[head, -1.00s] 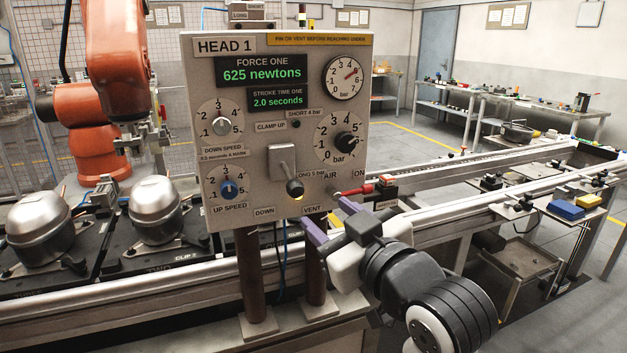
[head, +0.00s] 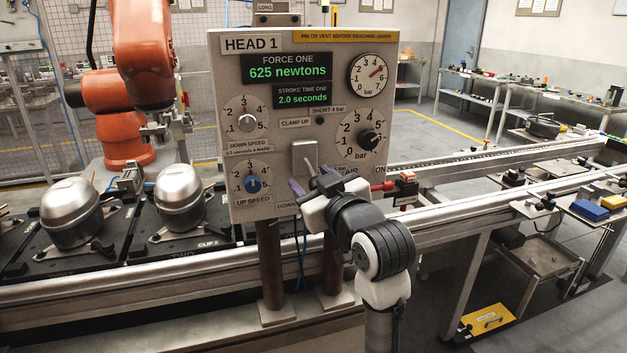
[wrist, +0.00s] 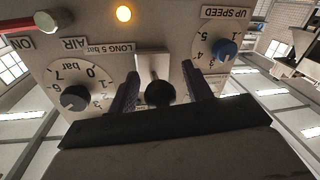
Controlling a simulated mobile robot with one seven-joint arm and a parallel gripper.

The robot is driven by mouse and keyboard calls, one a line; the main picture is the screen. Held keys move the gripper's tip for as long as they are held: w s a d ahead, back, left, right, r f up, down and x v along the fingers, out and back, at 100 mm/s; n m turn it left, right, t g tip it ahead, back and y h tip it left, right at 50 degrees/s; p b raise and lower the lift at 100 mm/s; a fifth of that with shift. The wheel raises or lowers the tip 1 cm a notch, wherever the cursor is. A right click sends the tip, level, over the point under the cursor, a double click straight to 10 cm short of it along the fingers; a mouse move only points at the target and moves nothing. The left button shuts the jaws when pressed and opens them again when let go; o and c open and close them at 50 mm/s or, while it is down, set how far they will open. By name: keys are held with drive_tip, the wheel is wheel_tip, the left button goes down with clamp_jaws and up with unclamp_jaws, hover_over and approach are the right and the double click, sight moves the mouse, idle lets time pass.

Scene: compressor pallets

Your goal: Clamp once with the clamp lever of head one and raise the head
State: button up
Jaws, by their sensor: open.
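The HEAD 1 control panel (head: 228,100) faces me in the head view. Its display (head: 287,71) reads force one 625 newtons, stroke time one 2.0 seconds. The clamp lever's pale plate (head: 304,155) shows at the lower middle, but its knob is hidden behind my gripper (head: 314,182). In the wrist view the lever's black ball knob (wrist: 160,93) lies between the two purple fingers of my gripper (wrist: 160,88). The fingers are apart, with a gap on each side of the knob. An amber lamp (wrist: 124,13) is lit, and the CLAMP UP lamp (head: 321,121) looks dark.
The blue up-speed knob (head: 252,184), black pressure knob (head: 368,139) and red air handle (head: 384,186) sit close around the lever. Silver compressors (head: 181,198) stand on pallets at the left, before an orange robot arm (head: 143,55). Conveyor rails (head: 480,199) run right.

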clamp_jaws()
drive_tip(key=f+t+b, duration=0.1)
drive_tip(key=b, duration=0.2)
drive_tip(key=shift+w+f+y+b, duration=0.1)
drive_tip(key=shift+f+y+b, duration=0.1)
drive_tip(key=shift+y+b, duration=0.1)
drive_tip(key=shift+w+a+f+t+b, duration=0.15)
drive_tip(key=shift+t+b, duration=0.25)
drive_tip(key=shift+b, duration=0.7)
drive_tip(key=shift+t+y+b, duration=0.3)
drive_tip(key=shift+b, duration=0.1)
drive_tip(key=shift+r, duration=0.25)
unclamp_jaws()
